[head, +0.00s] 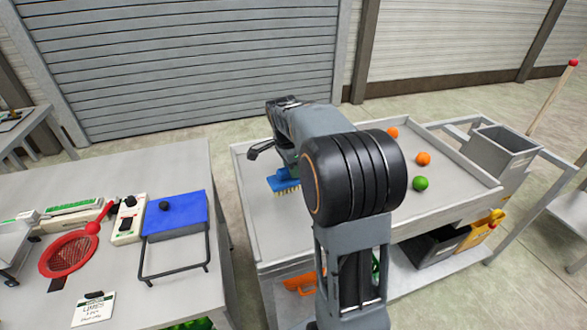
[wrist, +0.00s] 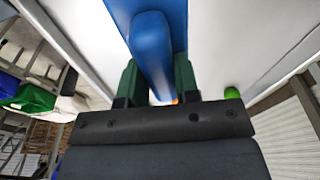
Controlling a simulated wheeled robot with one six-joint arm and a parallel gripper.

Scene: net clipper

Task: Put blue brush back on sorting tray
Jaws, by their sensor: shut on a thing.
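The blue brush (head: 284,180) has a blue block and handle with pale yellow bristles pointing down. In the head view it is over the left part of the grey sorting tray (head: 268,228), inside the rim. My arm partly hides it, and I cannot tell whether the bristles touch the tray floor. In the wrist view my gripper (wrist: 157,76) has its two dark green fingers shut on the brush's blue handle (wrist: 152,42), one on each side. The pale tray surface (wrist: 245,35) lies beyond it.
Two oranges (head: 423,158) and a green lime (head: 420,183) lie on the tray's right part. A grey bin (head: 497,150) stands beyond its right end. The left table (head: 110,290) holds a red-rimmed net (head: 68,254), a blue-topped stand (head: 176,214) and boxes. A gap separates table and cart.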

